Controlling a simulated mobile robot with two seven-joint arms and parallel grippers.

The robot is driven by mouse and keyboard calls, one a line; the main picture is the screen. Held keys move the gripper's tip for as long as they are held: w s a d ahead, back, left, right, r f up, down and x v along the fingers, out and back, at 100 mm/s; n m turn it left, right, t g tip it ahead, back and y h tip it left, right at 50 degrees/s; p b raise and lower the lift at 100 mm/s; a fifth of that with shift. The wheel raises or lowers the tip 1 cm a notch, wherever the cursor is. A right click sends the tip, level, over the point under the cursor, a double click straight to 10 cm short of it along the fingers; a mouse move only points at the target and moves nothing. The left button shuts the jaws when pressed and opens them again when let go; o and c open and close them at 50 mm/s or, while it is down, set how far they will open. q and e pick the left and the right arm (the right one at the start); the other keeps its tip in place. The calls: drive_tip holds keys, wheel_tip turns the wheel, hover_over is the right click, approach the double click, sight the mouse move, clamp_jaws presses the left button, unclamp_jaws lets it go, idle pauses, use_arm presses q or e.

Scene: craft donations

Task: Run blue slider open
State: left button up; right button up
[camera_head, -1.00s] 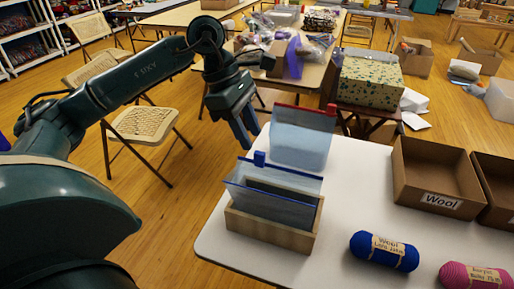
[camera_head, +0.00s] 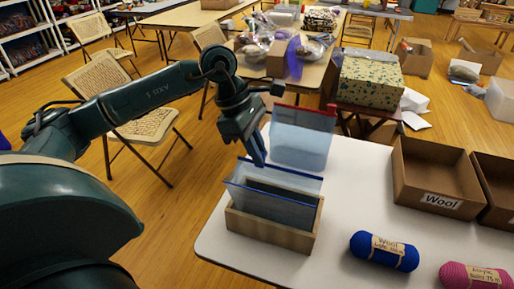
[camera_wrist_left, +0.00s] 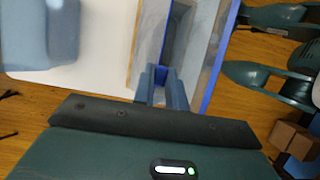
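A clear bag (camera_head: 283,205) with a blue strip along its top (camera_head: 290,202) stands upright in a light wooden holder (camera_head: 268,232) at the table's near left. In the wrist view the blue strip (camera_wrist_left: 166,32) runs down to the fingers. My left gripper (camera_head: 258,158) is at the rear top edge of this bag, pointing down. In the wrist view its two fingers (camera_wrist_left: 161,86) are a little apart. They cover the place of the blue slider, which is hidden from both views. My right gripper is not in view.
A second clear bag (camera_head: 300,146) with a red top strip stands just behind. Blue yarn (camera_head: 384,251), pink yarn (camera_head: 476,276) and a box marked Wool (camera_head: 436,181) are to the right. The white tabletop (camera_head: 345,205) between is clear. A folding chair (camera_head: 148,125) stands left.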

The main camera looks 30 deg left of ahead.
use_arm(q)
clamp_jaws()
drive_tip(key=shift+s+a+b, duration=0.15)
drive_tip(key=shift+a+b, duration=0.2)
drive_tip(key=shift+a, duration=0.3)
drive_tip(key=shift+s+a+b, duration=0.15)
drive_tip(key=shift+a+b, duration=0.15)
drive_tip(key=shift+a, duration=0.3)
drive_tip(key=o, duration=0.6)
unclamp_jaws()
